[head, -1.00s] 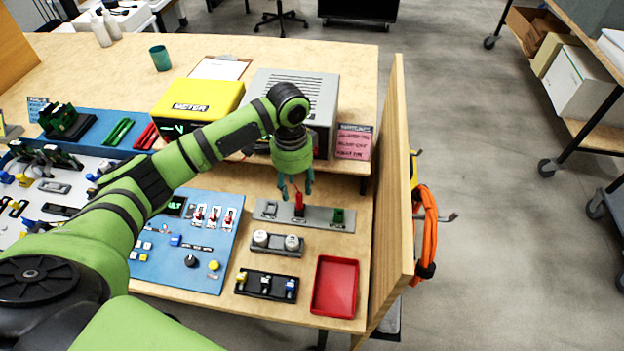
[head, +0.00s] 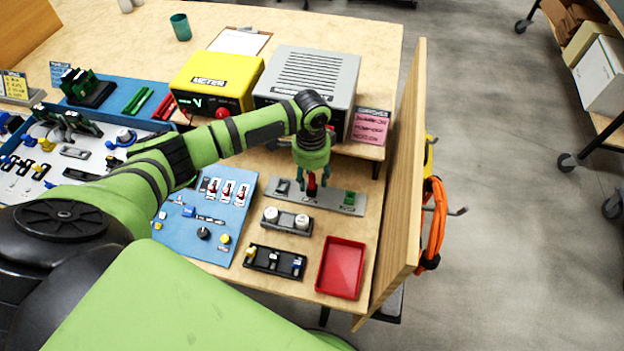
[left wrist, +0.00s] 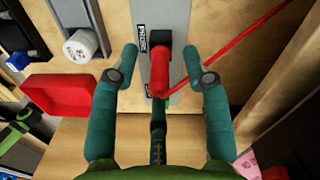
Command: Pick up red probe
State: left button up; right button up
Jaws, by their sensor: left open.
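The red probe (head: 312,184) stands in the middle of a grey holder strip (head: 331,200) on the bench. In the left wrist view the red probe (left wrist: 162,72) rises from a dark socket, with a red cable running off to the upper right. My left gripper (head: 313,181) is above the strip at the probe. In the left wrist view my left gripper (left wrist: 167,62) is open, one teal finger on each side of the probe, with gaps on both sides. My right gripper is not in view.
A red tray (head: 341,268) sits near the bench's front right. A wooden side panel (head: 405,170) stands to the right. The yellow meter (head: 214,79) and a grey box (head: 309,75) are behind. A blue switch panel (head: 207,243) lies left of the strip.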

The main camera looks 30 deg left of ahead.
pick_arm(q)
grip_shut()
jog(key=shift+r, duration=0.35)
notch_tip(320, 180, up, 3)
jog(key=shift+w+r+b, duration=0.1)
jog(key=shift+r+b, duration=0.1)
jog(key=shift+b, duration=0.35)
jog(key=s+d+r+b, duration=0.1)
jog(key=s+d+r, duration=0.6)
jog(key=d, duration=0.1)
jog(key=shift+s+d, duration=0.4)
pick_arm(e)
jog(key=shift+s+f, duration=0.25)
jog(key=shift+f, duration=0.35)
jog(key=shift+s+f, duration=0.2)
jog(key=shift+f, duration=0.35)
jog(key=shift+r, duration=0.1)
pick_arm(q)
jog(key=shift+p, duration=0.65)
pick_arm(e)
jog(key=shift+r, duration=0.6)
